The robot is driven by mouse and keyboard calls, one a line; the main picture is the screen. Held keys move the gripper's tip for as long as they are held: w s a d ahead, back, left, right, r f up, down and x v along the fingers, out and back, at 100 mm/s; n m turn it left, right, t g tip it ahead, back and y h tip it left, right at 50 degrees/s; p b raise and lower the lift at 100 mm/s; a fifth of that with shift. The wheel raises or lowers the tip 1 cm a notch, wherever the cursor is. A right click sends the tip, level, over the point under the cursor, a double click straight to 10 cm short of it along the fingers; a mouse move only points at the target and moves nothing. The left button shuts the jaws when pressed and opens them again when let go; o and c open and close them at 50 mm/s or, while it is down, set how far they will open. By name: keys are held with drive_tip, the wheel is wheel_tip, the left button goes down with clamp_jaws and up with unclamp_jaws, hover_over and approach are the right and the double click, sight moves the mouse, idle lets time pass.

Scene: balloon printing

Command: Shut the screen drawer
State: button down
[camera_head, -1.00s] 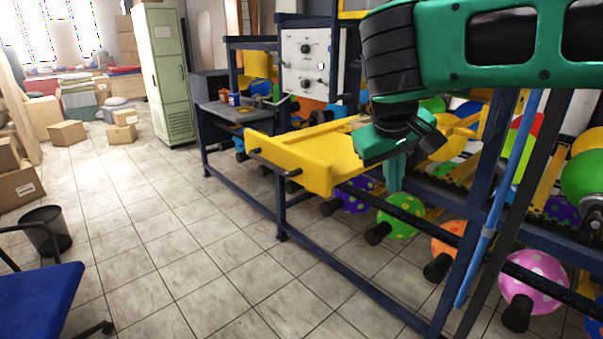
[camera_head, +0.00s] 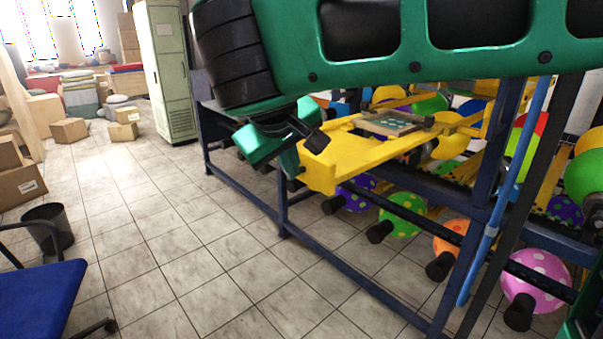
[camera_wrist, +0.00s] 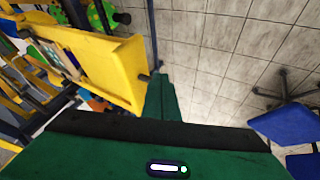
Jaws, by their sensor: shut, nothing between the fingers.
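The yellow screen drawer (camera_head: 345,168) sticks out from the dark blue rack toward the aisle. A printing screen with a light frame and a dark green patterned face (camera_head: 393,123) lies on it further back. My gripper (camera_head: 292,170) is shut and empty, at the outer front end of the drawer, and hides part of that front. In the wrist view the drawer (camera_wrist: 112,68) lies left of my gripper (camera_wrist: 160,82), whose fingers are together near a dark peg on the drawer's front face. I cannot tell whether they touch it.
The blue rack (camera_head: 345,278) holds several balloons on black-ended rods below the drawer, including a green one (camera_head: 402,215). A blue chair (camera_head: 38,295) and black bin (camera_head: 47,228) stand at the left. The tiled floor (camera_head: 165,235) between is clear.

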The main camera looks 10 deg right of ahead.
sight(311, 183)
drive_tip(key=shift+w+d+f, duration=0.95)
drive_tip(key=shift+w+d, duration=0.15)
drive_tip(key=shift+w, duration=0.15)
drive_tip(key=shift+w+d+f, duration=0.95)
drive_tip(key=shift+w+d, duration=0.1)
drive_tip(key=shift+w, duration=0.2)
